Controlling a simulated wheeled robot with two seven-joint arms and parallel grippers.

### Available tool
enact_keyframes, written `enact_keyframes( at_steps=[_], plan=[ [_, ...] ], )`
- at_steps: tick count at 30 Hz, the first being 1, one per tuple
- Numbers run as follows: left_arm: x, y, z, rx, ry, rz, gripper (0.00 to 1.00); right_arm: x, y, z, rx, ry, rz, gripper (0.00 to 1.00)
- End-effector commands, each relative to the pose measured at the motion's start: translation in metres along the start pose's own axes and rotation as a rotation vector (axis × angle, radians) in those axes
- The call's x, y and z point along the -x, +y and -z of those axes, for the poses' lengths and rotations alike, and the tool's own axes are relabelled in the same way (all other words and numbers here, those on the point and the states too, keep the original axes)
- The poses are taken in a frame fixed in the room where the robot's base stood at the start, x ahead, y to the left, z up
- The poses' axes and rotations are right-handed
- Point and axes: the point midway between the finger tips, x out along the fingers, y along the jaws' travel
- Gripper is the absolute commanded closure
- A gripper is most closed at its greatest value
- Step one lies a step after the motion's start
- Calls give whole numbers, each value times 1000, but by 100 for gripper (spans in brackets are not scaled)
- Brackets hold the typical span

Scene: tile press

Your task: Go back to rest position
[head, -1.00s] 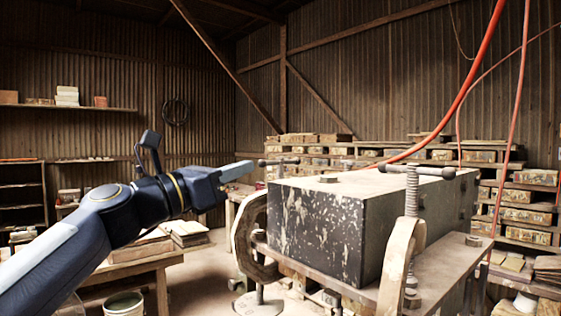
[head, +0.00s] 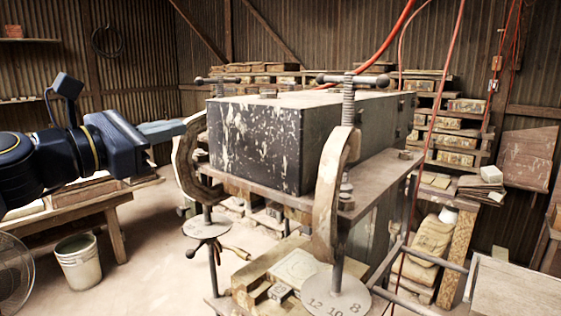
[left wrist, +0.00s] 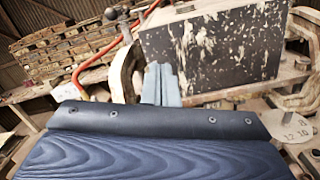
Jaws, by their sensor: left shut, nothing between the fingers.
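The tile press stands in the middle of the head view, with a dark, paint-spattered block (head: 255,148) on a metal plate between C-shaped clamps (head: 330,190). My left gripper (head: 165,131) is to the left of the press, with its pale fingers pointing towards the left clamp. In the left wrist view its fingers (left wrist: 161,84) are together with nothing between them, and the block (left wrist: 215,50) and a clamp show beyond them. I cannot tell the exact gap between the fingertips and the clamp. My right gripper is in neither view.
A wooden table (head: 110,205) stands at the left, with a bucket (head: 80,262) and a fan (head: 12,275) near it. Racks of stacked tiles (head: 455,135) line the back. Red hoses (head: 440,100) hang down near the press. Some floor is clear between table and press.

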Motion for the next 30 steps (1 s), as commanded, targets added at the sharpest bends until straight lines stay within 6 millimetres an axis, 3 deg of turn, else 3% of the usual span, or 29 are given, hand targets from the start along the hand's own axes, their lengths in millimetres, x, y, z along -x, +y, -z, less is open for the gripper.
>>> enact_keyframes(
  at_steps=[3, 9, 18, 24, 30],
  plan=[
    [18, -45, 55, -317, 165, 77, 100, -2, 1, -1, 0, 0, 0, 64],
    [66, -110, 147, -823, 371, 297, 100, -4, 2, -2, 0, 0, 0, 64],
    [157, -204, 271, -1453, 452, 783, 100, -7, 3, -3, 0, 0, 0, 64],
    [204, -251, 325, -1721, 371, 1066, 100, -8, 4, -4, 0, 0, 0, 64],
    [221, -268, 344, -1817, 316, 1175, 100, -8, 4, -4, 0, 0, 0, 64]
  ],
)
